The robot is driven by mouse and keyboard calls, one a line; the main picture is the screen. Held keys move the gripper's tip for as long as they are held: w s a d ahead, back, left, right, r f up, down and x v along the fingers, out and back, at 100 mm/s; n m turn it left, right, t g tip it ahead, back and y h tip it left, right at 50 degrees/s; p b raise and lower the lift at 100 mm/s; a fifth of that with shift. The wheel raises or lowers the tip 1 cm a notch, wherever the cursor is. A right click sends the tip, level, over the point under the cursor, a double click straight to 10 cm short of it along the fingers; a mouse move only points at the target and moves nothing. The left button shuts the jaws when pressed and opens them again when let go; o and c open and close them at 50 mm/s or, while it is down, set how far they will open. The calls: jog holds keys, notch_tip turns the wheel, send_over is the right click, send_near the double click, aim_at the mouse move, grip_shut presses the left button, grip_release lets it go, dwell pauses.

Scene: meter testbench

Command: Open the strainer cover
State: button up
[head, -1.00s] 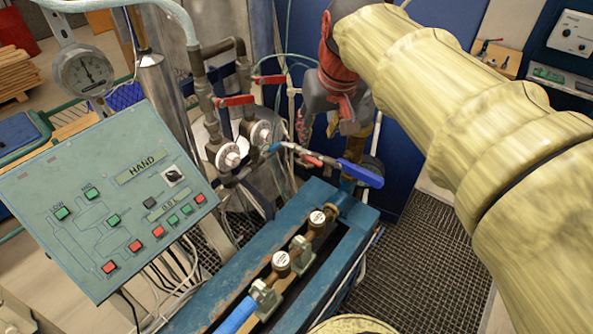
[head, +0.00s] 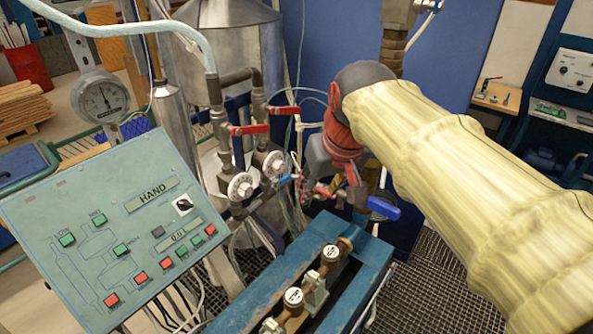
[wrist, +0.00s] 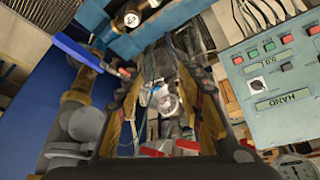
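Two round, pale caps sit on vertical pipes in the head view, the nearer one (head: 240,186) left of the farther one (head: 273,165). Nothing labels either as the strainer cover, so I cannot tell which it is. My gripper (wrist: 168,82) is open, its fingers apart. In the wrist view one round pale cap (wrist: 168,104) shows between the fingers, beyond them; I see no contact. In the head view my gripper (head: 318,172) is right of the caps, its fingertips hard to make out.
Red lever handles (head: 249,129) stick out above the caps. A blue lever handle (head: 383,208) is close to my gripper's right. The control panel (head: 110,230) stands left. A blue bench (head: 262,287) carrying meters (head: 293,298) lies in front. A metal tank (head: 240,60) stands behind.

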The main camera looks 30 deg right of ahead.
jog(key=s+a+f+n+b, duration=0.1)
jog(key=s+a+f+b, duration=0.3)
jog(key=f, duration=0.6)
jog(key=s+a+f+n+y+b, duration=0.1)
jog(key=s+a+f+b, duration=0.4)
jog(key=f, duration=0.6)
jog(key=shift+s+a+t, duration=0.25)
jog(key=shift+a+t, duration=0.15)
jog(key=shift+a, duration=0.1)
jog(key=shift+r, duration=0.1)
